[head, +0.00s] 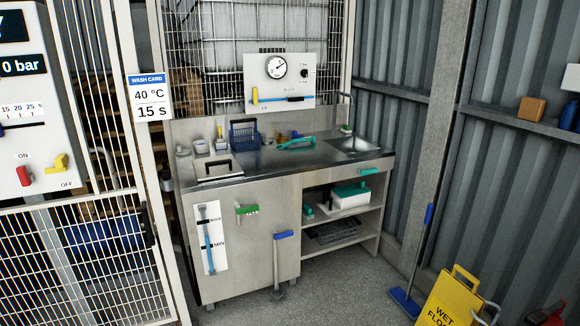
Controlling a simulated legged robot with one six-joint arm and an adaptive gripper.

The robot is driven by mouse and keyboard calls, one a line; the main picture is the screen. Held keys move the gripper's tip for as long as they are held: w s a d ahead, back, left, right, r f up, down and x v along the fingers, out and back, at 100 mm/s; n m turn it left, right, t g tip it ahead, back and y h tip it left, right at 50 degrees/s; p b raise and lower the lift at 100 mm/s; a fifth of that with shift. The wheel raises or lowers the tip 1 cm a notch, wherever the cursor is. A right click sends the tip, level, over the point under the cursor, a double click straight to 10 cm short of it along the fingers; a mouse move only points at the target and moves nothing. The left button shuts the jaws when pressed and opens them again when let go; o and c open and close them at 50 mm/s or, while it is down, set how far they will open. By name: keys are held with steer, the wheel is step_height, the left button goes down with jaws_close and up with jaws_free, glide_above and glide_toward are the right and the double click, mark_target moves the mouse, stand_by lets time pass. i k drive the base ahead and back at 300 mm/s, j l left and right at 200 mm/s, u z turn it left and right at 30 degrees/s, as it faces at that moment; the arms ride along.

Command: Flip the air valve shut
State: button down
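A light grey panel (290,72) on the back of the wash bench carries a round dial gauge (276,67). Low on the panel a blue air line (284,99) runs sideways. A yellow lever (254,96) stands upright, across the line, at its left end. A tiny label below it is hard to read. I cannot tell for certain which lever is the air valve. My gripper is not in view.
The metal bench (230,170) holds a blue basket (244,135) and several small items below the back panel. A white mesh fence (95,240) stands at left. A yellow wet-floor sign (450,297) and a blue broom (405,302) stand at right. Floor before the bench is mostly clear.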

mark_target(255, 100)
steer(key=i, duration=1.6)
steer(key=i+u, duration=0.2)
steer(key=i, duration=0.35)
steer(key=i+l+u, duration=0.15)
steer(key=i, duration=0.35)
steer(key=i+l+u, duration=0.2)
steer(key=i, duration=0.35)
steer(key=i+l+u, duration=0.3)
steer(key=i, duration=0.1)
